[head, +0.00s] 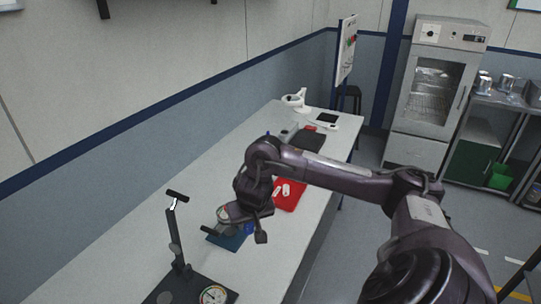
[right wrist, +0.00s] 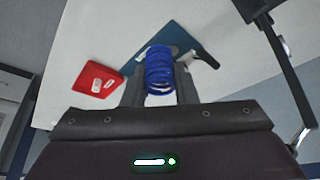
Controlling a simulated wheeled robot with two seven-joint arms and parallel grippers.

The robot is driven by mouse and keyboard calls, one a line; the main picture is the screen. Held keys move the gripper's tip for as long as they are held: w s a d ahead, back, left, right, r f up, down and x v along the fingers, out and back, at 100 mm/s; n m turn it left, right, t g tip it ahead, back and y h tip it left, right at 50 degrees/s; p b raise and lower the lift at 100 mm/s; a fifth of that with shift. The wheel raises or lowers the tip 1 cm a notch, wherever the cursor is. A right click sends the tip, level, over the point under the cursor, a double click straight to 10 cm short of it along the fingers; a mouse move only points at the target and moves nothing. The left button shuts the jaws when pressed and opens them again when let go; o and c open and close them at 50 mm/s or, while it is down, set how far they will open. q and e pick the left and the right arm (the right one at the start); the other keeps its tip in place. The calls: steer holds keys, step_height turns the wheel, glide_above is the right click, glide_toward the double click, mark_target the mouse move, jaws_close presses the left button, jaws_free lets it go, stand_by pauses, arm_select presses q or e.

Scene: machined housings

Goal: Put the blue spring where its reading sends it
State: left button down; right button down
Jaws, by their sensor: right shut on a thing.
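The blue spring (right wrist: 159,72) is between the two fingers of my right gripper (right wrist: 160,92), which is shut on it. In the head view a bit of the spring (head: 250,229) shows beside my right gripper (head: 247,224), above the table; the gripper hides most of it. A dark blue plate (head: 228,242) with a dial (head: 223,212) is close by the gripper in the head view; the plate also shows beyond the spring in the right wrist view (right wrist: 152,43). The dial's reading is too small to tell. My left gripper is not in view.
A red tray (head: 290,205) with white pieces lies beyond the gripper. A tall black stand (head: 175,242) with a second dial (head: 213,295) is at the near left. A dark tray (head: 283,150) and white device (head: 295,100) are farther back. The table's right side has free room.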

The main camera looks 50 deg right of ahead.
steer(key=shift+s+d+f+b, duration=0.45)
steer(key=shift+s+f, duration=0.05)
steer(key=shift+f, duration=0.05)
step_height(320, 180, down, 14)
steer(key=b, duration=0.7)
steer(key=shift+d+r, duration=0.1)
steer(key=shift+f+b, duration=0.8)
steer(key=shift+f, duration=1.8)
steer(key=c, duration=1.2)
jaws_free()
steer(key=shift+f, duration=0.1)
steer(key=shift+o, duration=0.2)
